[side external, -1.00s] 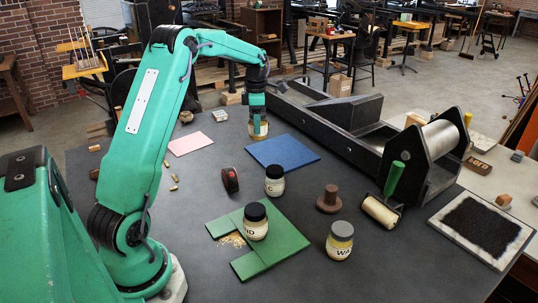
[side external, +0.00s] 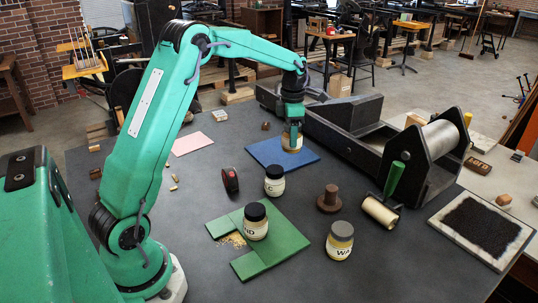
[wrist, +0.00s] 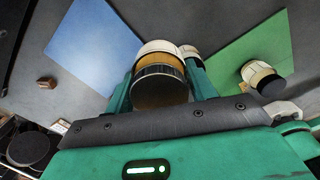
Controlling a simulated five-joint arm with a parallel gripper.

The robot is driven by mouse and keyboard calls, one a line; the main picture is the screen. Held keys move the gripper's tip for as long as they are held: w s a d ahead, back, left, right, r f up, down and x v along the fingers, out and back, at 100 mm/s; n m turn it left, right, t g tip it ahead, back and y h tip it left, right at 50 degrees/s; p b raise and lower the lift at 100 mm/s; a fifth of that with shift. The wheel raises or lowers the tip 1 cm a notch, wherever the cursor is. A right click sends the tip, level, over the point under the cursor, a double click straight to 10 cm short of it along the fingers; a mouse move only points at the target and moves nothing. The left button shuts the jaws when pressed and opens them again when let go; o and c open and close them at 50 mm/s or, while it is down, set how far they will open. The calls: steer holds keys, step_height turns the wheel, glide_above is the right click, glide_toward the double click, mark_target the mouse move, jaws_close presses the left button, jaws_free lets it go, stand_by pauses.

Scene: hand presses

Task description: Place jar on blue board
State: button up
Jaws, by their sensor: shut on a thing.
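The blue board (side external: 268,152) lies flat on the dark table and also shows at upper left in the wrist view (wrist: 90,45). The fingers partly hide the jar in the side view. I cannot tell whether its base touches the board.
A black-lidded jar (side external: 274,188) stands in front of the board. Another (side external: 256,229) stands on the green board (side external: 275,252), and a third jar (side external: 340,248) is to its right.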

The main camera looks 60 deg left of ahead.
steer(key=a+f, duration=0.6)
steer(key=a, duration=0.5)
steer(key=shift+w+f, duration=0.3)
steer(key=shift+w, duration=0.05)
steer(key=shift+f, duration=0.1)
steer(key=shift+f, duration=1.9)
steer(key=shift+f, duration=0.15)
steer(key=o, duration=1.1)
